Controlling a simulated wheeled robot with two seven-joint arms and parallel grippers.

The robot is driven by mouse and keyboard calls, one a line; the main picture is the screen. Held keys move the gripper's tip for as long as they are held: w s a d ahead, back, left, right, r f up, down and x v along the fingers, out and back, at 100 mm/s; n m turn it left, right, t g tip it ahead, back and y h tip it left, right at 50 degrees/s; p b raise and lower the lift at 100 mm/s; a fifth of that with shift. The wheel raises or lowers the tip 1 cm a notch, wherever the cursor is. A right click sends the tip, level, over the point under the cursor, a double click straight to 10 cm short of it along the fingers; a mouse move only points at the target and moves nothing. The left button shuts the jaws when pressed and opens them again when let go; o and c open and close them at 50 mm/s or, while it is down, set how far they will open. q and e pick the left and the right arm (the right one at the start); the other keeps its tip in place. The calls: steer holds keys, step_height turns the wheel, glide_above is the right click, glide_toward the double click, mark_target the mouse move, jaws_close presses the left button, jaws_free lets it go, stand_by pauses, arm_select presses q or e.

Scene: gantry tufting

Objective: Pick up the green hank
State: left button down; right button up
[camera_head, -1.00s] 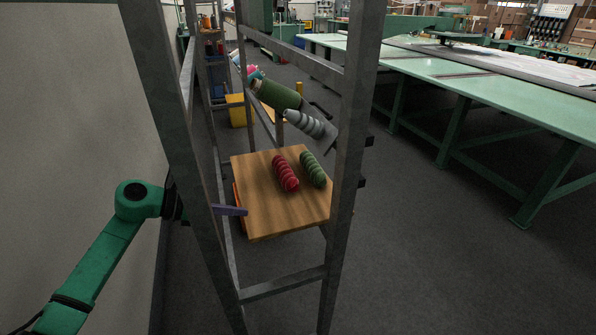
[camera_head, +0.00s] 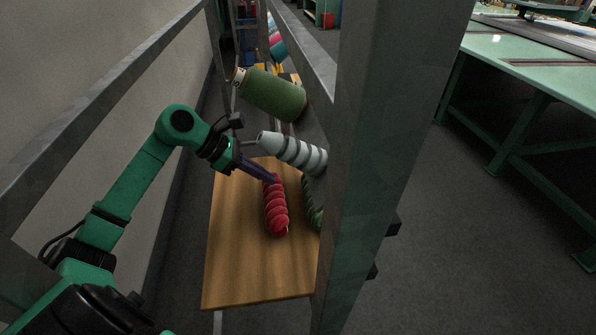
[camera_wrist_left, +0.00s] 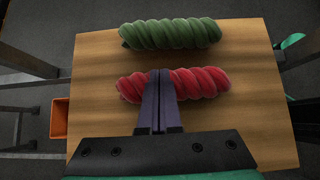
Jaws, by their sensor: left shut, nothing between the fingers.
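The green hank (camera_wrist_left: 172,33) is a twisted bundle lying on the wooden board (camera_wrist_left: 245,130), beyond the red hank (camera_wrist_left: 200,82) in the left wrist view. In the head view only a strip of the green hank (camera_head: 310,203) shows; a grey post hides the rest. My left gripper (camera_head: 272,178) is shut and empty at the near end of its reach over the red hank (camera_head: 276,208). In the left wrist view its fingers (camera_wrist_left: 160,75) overlap the red hank, short of the green one; I cannot tell whether they touch it. My right gripper is not in view.
A grey metal post (camera_head: 390,150) stands close on the right of the board. An orange bin (camera_wrist_left: 59,118) is beside the board. The board's near part is bare.

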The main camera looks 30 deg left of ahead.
mark_target(304, 192)
arm_select(q)
steer(key=d+f, duration=0.1)
steer(key=d+f+p, duration=0.1)
steer(key=d, duration=0.1)
steer(key=shift+w+f, duration=0.1)
steer(key=shift+w, duration=0.05)
steer(key=x, duration=0.4)
steer(key=shift+w+f+p, duration=0.35)
steer(key=shift+w, duration=0.05)
steer(key=shift+d+f, duration=0.1)
steer(key=shift+f, duration=0.15)
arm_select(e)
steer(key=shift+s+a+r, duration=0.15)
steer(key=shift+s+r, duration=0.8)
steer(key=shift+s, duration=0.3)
arm_select(q)
steer(key=shift+w, duration=0.1)
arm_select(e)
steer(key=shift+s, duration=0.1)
arm_select(q)
steer(key=shift+w+d+b, duration=0.5)
steer(key=shift+w+d, duration=0.05)
steer(key=shift+d, duration=0.25)
steer(key=shift+w+d, duration=0.3)
steer(key=shift+d, duration=0.1)
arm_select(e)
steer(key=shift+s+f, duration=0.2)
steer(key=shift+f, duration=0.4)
arm_select(q)
steer(key=shift+s+a, duration=0.1)
